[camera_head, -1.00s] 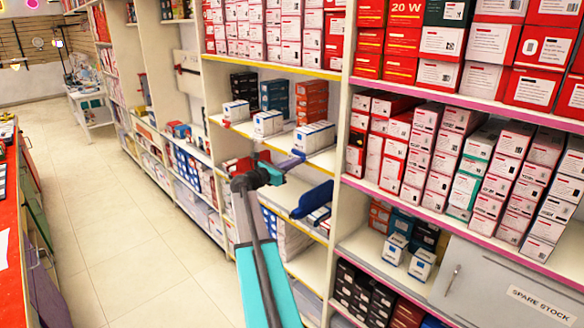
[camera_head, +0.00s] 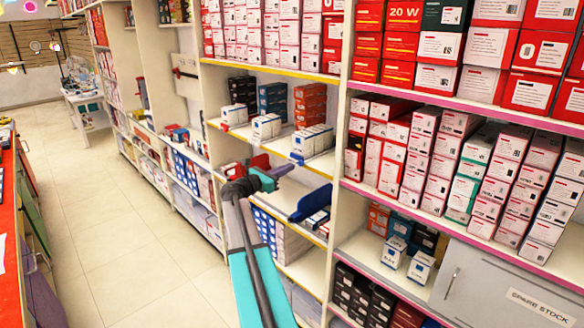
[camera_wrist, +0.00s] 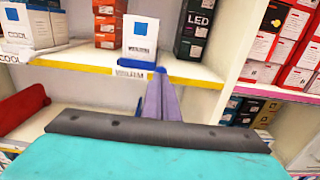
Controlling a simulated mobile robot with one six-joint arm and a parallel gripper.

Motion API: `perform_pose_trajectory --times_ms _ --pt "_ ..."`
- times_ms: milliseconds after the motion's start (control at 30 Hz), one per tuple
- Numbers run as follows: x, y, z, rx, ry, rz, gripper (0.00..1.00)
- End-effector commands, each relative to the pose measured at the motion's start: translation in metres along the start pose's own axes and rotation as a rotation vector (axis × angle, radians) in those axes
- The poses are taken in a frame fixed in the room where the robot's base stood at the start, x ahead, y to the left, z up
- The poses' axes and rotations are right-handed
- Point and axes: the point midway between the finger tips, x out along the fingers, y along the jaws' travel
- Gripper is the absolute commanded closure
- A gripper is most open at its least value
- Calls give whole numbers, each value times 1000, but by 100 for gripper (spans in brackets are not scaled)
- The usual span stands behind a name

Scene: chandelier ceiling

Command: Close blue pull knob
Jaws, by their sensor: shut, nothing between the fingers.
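The small blue knob (camera_head: 297,158) shows at the yellow front edge of the middle shelf, below a stack of white-and-blue boxes. My gripper (camera_head: 300,163) is shut and empty, its purple fingers pointing right and touching or nearly touching the knob in the head view. In the wrist view the closed fingers (camera_wrist: 161,74) reach up to the yellow shelf edge. Their tips look blue there, and I cannot tell finger from knob; whether they touch is unclear.
A larger blue rounded piece (camera_head: 311,203) sticks out on the shelf below, right of my gripper. A red rounded piece (camera_wrist: 24,106) is at left in the wrist view. A small red knob (camera_head: 224,126) is farther left. Open floor (camera_head: 110,240) lies left.

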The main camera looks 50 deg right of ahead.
Motion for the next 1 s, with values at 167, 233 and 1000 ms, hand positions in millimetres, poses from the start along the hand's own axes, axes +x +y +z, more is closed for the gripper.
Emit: perform_pose_trajectory --times_ms 167,233,1000 --pt "-32 -1 -5 1 1 2 100" --pt "-44 -1 -4 1 1 4 100" --pt "-108 0 -1 0 3 0 100"
